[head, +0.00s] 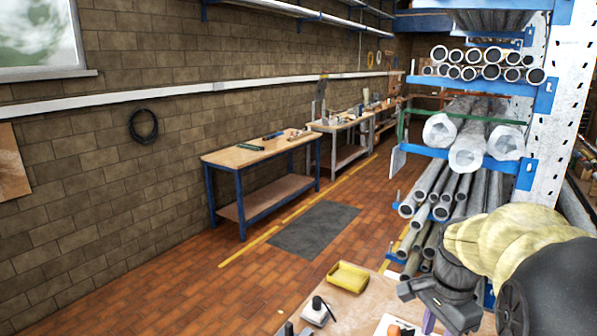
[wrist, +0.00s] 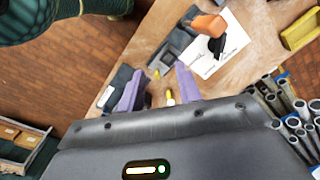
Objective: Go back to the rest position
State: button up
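My gripper (wrist: 159,72) shows in the wrist view with its two purple fingers spread apart. Nothing is held between them. It is above the wooden workbench top (wrist: 140,42). In the head view my arm reaches in from the lower right, and the dark gripper body (head: 446,303) hangs over the right part of the same bench (head: 285,305).
On the bench are a yellow tray (head: 348,277), a black bottle-like object (head: 317,311) and an orange-and-black tool (wrist: 208,26) on white paper (wrist: 207,65). A rack of pipes (head: 440,205) stands close behind my arm. Open tiled floor (head: 160,285) lies left.

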jog(key=s+a+f+n+t+b, duration=0.1)
jog(key=s+a+f+n, duration=0.4)
jog(key=a+f+n, duration=0.5)
jog(key=f+n+t, duration=0.1)
jog(key=n, duration=0.3)
jog(key=shift+s+a+f+n, duration=0.25)
jog(key=shift+f+n, duration=0.05)
jog(key=shift+f, duration=0.1)
jog(key=shift+w, duration=0.1)
